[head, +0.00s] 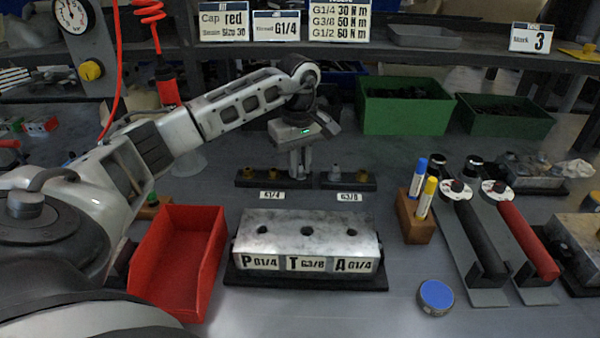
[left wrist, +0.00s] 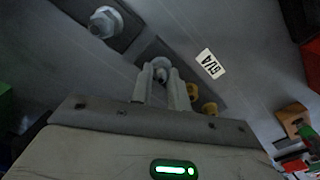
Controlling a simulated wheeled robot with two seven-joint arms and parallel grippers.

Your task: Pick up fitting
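The dark G1/4 fitting rack (head: 258,184) stands behind the valve block. It carries two brass fittings (head: 248,173) (head: 273,175) at its left. My left gripper (head: 300,174) points down over the rack's right end. In the left wrist view a silver fitting (left wrist: 161,68) shows between the two fingertips, with brass fittings (left wrist: 193,91) (left wrist: 209,107) beside it. The fingers look apart on either side of the silver fitting; contact is hard to tell. The G3/8 rack (head: 350,184) holds a silver fitting (head: 335,171) and a brass one (head: 359,173). My right gripper is not visible.
The grey valve block (head: 270,226), marked P, T, A, lies in front of the racks. A red bin (head: 208,265) is left of it. A wooden marker holder (head: 414,227), a blue-topped round tin (head: 436,296) and two tools with black (head: 482,243) and red (head: 527,240) handles are right.

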